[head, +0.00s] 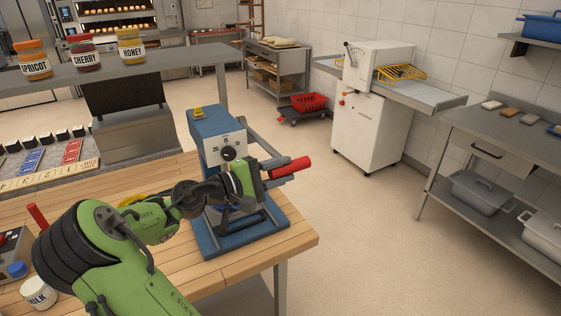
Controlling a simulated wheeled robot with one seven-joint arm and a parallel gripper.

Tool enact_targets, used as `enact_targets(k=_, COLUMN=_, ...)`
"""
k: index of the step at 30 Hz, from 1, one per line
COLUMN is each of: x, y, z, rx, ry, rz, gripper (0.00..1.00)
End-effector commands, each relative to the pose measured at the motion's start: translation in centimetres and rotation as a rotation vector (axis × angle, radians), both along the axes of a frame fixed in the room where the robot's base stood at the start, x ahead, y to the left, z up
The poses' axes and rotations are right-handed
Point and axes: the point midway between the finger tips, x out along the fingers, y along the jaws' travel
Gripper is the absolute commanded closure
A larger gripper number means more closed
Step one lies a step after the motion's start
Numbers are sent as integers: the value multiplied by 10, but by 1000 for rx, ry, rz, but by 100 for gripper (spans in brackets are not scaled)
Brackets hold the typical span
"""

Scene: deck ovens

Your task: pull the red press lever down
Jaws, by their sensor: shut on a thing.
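The red press lever (290,168) sticks out to the right of the blue press (205,122) on the wooden table. Its red grip points right and slightly up. My gripper (272,174) is at the lever from the left, its fingers closed around the inner part of the red grip. My green arm reaches in from the lower left and hides part of the press front. The press has a pale dial panel with a black knob (228,153) above my wrist.
The wooden table (295,238) ends just right of the press, with open floor beyond. A steel shelf with apricot (33,60), cherry (83,52) and honey (131,45) jars stands behind. A milk pot (38,291) is at lower left.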

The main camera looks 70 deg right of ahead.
Motion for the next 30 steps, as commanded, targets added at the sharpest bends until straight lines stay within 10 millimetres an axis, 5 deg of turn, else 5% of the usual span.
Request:
enact_targets(k=3, x=0, y=1, z=-34, rx=-40, ry=-57, rz=-2, gripper=100)
enact_targets(k=12, x=3, y=-2, z=-68, rx=-64, ry=-84, rz=0, gripper=100)
enact_targets(k=30, x=5, y=-3, z=-78, rx=-57, ry=-83, rz=1, gripper=100)
